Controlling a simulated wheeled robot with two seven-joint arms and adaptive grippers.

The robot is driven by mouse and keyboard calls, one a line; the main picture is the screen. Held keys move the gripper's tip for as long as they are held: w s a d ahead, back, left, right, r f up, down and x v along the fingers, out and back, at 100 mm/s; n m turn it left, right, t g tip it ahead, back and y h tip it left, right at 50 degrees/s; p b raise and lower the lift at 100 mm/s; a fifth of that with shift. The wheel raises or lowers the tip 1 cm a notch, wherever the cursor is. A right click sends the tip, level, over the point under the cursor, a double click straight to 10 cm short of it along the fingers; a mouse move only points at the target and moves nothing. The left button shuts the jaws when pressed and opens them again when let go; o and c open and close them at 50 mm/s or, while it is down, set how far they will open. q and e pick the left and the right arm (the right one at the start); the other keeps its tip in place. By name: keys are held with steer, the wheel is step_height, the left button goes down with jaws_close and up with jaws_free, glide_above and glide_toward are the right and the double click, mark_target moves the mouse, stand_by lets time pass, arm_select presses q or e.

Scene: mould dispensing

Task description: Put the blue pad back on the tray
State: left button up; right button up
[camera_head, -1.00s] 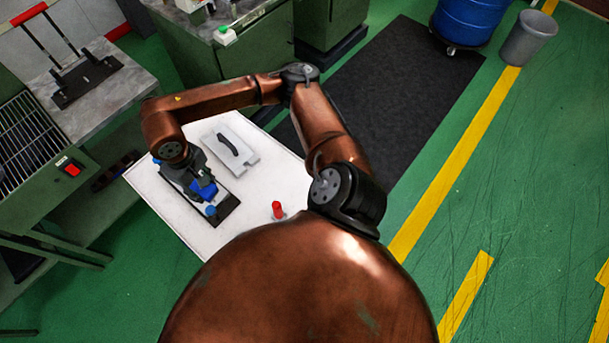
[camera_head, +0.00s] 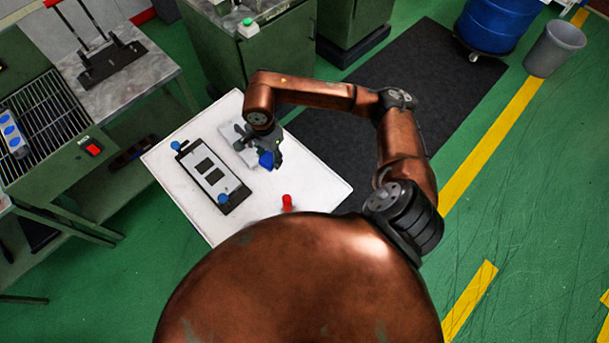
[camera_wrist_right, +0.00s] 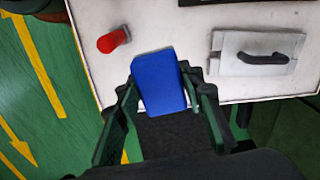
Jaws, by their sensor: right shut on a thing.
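The blue pad (camera_head: 266,160) is held in my right gripper (camera_head: 270,150) above the white tabletop. In the right wrist view the blue pad (camera_wrist_right: 158,80) is a plain blue block, gripped between the two dark fingers of my right gripper (camera_wrist_right: 160,92). A black-framed mould (camera_head: 235,208) with a pale plate, two dark recesses and blue knobs lies on the tabletop, left of the gripper. Which thing is the tray I cannot tell; the white tabletop (camera_head: 305,182) is a flat, light surface. My left gripper is not in view.
A grey trowel plate with a dark handle (camera_wrist_right: 265,58) lies on the tabletop, partly hidden by my arm in the head view. A red cylinder (camera_head: 287,201) stands near the front edge. A pale piece with blue discs (camera_head: 13,133) lies on the rack at left.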

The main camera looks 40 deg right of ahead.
steer(key=d+f+m+p, duration=0.2)
steer(key=d+f+m, duration=0.3)
steer(key=m, duration=0.9)
steer(key=m+p, duration=0.2)
steer(key=m, duration=1.3)
glide_toward(303, 176)
step_height(303, 176, down, 2)
steer(key=shift+s+f+p, duration=0.1)
steer(key=shift+p, duration=0.2)
step_height(303, 176, down, 4)
steer(key=shift+f, duration=0.1)
steer(key=shift+f, duration=0.15)
steer(key=o, duration=1.1)
